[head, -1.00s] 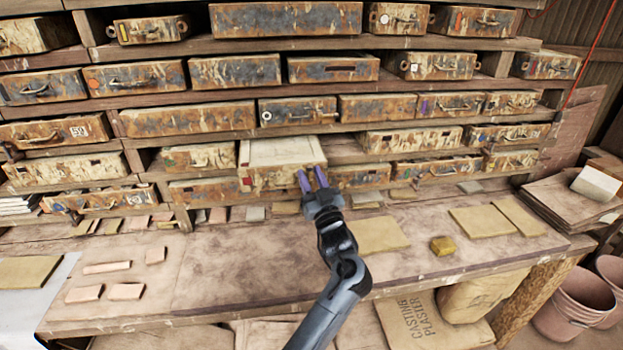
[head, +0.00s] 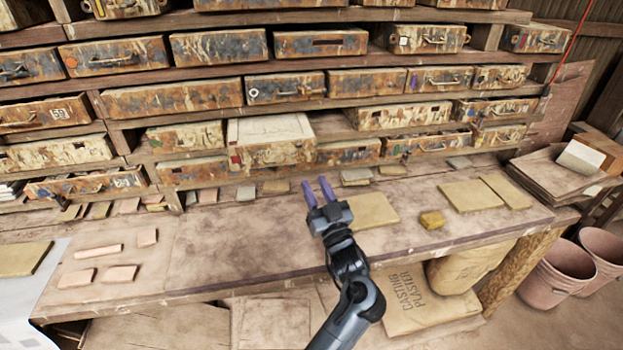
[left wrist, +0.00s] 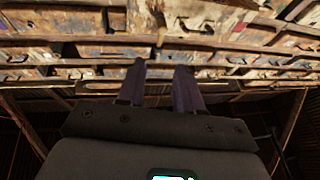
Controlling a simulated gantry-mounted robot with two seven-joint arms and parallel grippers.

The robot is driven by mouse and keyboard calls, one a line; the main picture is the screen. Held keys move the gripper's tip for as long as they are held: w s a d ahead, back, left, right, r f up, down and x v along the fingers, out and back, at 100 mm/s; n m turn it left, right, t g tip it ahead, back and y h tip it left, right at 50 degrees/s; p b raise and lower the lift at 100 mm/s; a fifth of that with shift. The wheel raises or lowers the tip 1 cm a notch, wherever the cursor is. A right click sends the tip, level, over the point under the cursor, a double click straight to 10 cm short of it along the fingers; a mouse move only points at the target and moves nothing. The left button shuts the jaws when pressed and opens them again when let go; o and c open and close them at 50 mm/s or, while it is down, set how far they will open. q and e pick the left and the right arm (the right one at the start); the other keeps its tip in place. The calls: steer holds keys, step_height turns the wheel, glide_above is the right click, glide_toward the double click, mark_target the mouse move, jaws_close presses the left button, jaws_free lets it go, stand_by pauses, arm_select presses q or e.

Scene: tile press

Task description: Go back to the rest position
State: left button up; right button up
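My left gripper (head: 317,187) is over the workbench (head: 235,240), in front of the drawer rack. Its two purple fingers are apart with nothing between them. In the left wrist view the fingers (left wrist: 161,80) also show a clear gap, with the rack beyond them. A pale-topped drawer (head: 270,130) sticks out of the rack, up and to the left of the gripper. The gripper is apart from it. My right gripper is in neither view.
Thin yellowish tiles (head: 471,195), small pinkish tiles (head: 98,251) and a yellow sponge-like block (head: 432,219) lie on the bench. Pink buckets (head: 552,276) stand at right. A plaster bag (head: 428,300) lies below. The bench's middle is mostly clear.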

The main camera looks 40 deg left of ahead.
arm_select(q)
steer(key=shift+s+d, duration=0.1)
steer(key=shift+d, duration=0.05)
stand_by(0.3)
steer(key=s+d+f+m+t+h, duration=0.1)
steer(key=s+d+f+m+h, duration=0.15)
steer(key=f+h, duration=0.35)
steer(key=s+d+f+m+t+h, duration=0.1)
steer(key=s+f+m+h, duration=0.1)
steer(key=f+m+h, duration=0.4)
steer(key=s+d+f+m+t+h, duration=0.1)
steer(key=s+d+f+h, duration=0.2)
steer(key=f, duration=0.5)
steer(key=s+d+f+m+g+h, duration=0.2)
steer(key=s+f+g, duration=0.1)
steer(key=s, duration=0.6)
steer(key=s+d+f+m+g+h, duration=0.15)
steer(key=s+g, duration=0.25)
steer(key=s, duration=0.5)
steer(key=s+d+f+m+g+h, duration=0.2)
steer(key=s+d+f+g, duration=0.1)
steer(key=s, duration=0.6)
step_height(320, 180, up, 32)
steer(key=p, duration=3.1)
steer(key=shift+w+f+p, duration=0.15)
steer(key=shift+w+p, duration=0.15)
steer(key=shift+p, duration=0.05)
steer(key=shift+y, duration=0.25)
